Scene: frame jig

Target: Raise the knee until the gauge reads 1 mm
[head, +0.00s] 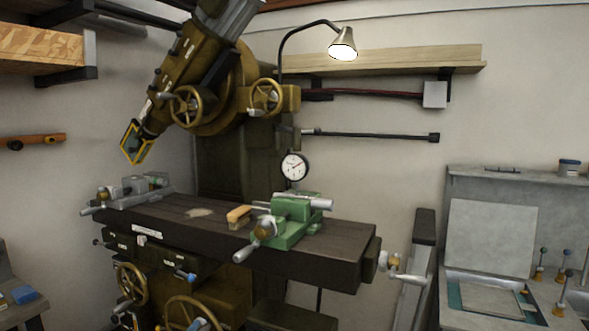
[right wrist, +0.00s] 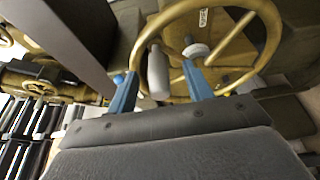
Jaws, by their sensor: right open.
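The brown milling machine's dial gauge (head: 295,166) has a white face in the middle of the head view. Its needle is visible, but the numbers are too small to read. The dark table (head: 335,238) stands above the knee. A brass handwheel (head: 172,309) is cut off at the bottom edge. In the right wrist view, my right gripper (right wrist: 159,70) is open, its blue fingers either side of a grey handle (right wrist: 158,73) on a brass wheel (right wrist: 240,60). Contact with the handle cannot be told. My left gripper is not in view.
A green vise (head: 292,212) and a grey fixture (head: 135,190) sit on the table. A crank (head: 400,268) sticks out at its right end. Another brass wheel (head: 132,283) is at lower left. A dark slab (right wrist: 65,45) lies close left of the right gripper.

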